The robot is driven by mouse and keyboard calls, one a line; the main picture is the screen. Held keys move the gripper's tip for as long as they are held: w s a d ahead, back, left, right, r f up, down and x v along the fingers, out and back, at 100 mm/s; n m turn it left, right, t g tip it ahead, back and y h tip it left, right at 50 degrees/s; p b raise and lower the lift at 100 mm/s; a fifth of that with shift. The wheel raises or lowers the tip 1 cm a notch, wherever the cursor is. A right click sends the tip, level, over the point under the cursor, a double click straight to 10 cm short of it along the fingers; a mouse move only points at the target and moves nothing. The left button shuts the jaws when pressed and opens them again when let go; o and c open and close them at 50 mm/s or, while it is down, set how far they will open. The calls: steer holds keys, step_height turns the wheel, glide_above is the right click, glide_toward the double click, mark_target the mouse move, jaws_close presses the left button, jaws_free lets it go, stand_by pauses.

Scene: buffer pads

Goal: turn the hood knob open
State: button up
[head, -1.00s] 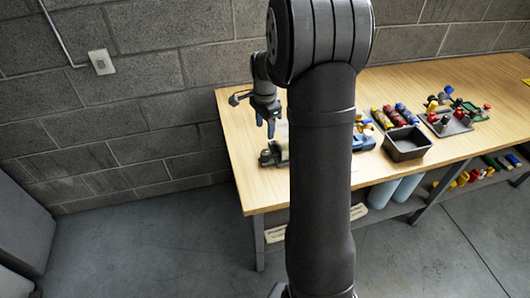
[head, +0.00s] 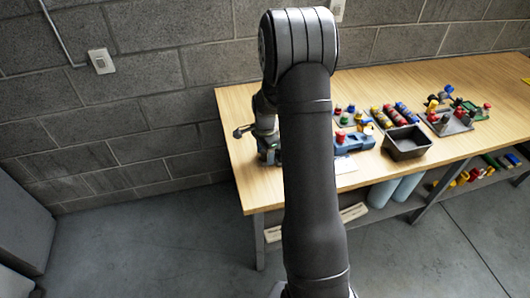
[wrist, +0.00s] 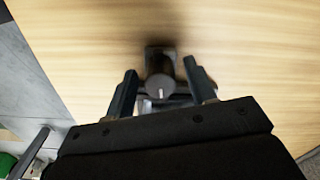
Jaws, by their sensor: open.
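The knob (wrist: 160,88) is a dark round part with a short white line on its face, in the middle of the wrist view. It sits on a small dark fixture (wrist: 158,54) on the wooden table. My gripper (wrist: 160,66) is open, with one finger on each side of the knob. I see gaps between the fingers and the knob, and cannot tell any contact. In the head view my gripper (head: 267,146) is low over the left end of the table, and my arm hides most of the fixture.
A blue fixture (head: 352,143) with coloured knobs stands to the right on the wooden table (head: 245,185). Further right are a black bin (head: 407,143), several coloured cylinders (head: 396,115) and a grey plate of parts (head: 449,123). A block wall (head: 160,105) stands behind.

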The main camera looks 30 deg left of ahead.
steer(key=c, duration=1)
steer(key=shift+n, duration=2.2)
steer(key=o, duration=1)
step_height(320, 180, up, 18)
steer(key=shift+f, duration=0.25)
